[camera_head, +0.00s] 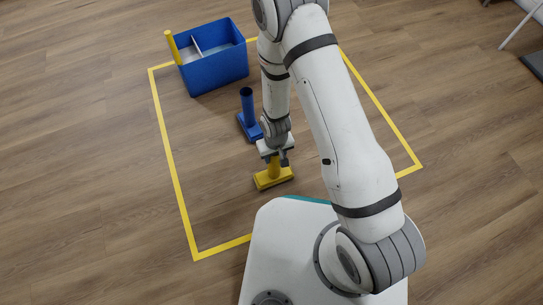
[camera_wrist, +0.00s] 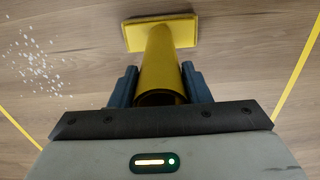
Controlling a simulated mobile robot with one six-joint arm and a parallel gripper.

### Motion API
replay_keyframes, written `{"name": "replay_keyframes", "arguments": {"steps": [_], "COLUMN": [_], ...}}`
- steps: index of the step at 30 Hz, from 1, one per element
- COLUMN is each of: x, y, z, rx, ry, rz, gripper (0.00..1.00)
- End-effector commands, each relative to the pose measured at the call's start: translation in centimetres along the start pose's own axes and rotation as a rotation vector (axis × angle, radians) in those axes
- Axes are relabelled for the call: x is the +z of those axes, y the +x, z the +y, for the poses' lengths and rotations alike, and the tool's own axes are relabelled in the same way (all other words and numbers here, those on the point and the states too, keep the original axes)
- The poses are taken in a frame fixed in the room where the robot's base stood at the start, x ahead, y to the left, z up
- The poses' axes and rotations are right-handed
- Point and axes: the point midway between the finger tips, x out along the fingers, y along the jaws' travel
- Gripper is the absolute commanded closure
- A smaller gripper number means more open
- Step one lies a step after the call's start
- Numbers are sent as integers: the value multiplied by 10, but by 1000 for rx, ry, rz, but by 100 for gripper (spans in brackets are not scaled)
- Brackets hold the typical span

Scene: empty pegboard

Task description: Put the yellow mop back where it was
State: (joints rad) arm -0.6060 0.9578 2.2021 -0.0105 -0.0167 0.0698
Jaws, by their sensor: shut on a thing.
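The yellow mop (camera_head: 273,179) has a flat rectangular head and a short upright handle. It stands at the floor inside the yellow outline, in front of the blue mop. My gripper (camera_head: 275,161) is above its head and shut on the handle. In the wrist view the yellow mop (camera_wrist: 161,62) runs up between the two dark fingers of my gripper (camera_wrist: 161,88), with its head beyond them. I cannot tell whether the head touches the floor.
A blue mop (camera_head: 247,108) stands just behind. A blue bin (camera_head: 218,72) with a divider and a yellow upright handle (camera_head: 172,47) at its left corner is at the back left. Yellow tape (camera_head: 174,177) outlines the area. White specks (camera_wrist: 35,62) lie on the floor. The floor at left is clear.

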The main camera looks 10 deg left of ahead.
Motion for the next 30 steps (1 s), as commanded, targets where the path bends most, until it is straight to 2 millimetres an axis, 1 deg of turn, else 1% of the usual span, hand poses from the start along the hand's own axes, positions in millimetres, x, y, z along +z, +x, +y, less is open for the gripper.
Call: {"name": "replay_keyframes", "arguments": {"steps": [4,8,9,16,17,25,28,30], "x": [0,0,0,0,0,0,0,0], "y": [-2,2,2,1,1,-1,-9,-18], "z": [0,0,0,1,1,1,1,1], "rx": [0,0,0,0,0,0,0,0], "ry": [0,1,1,1,1,1,2,2], "rz": [1,1,0,0,0,0,1,1], "gripper": [75,75,55,36,35,35,35,35]}}
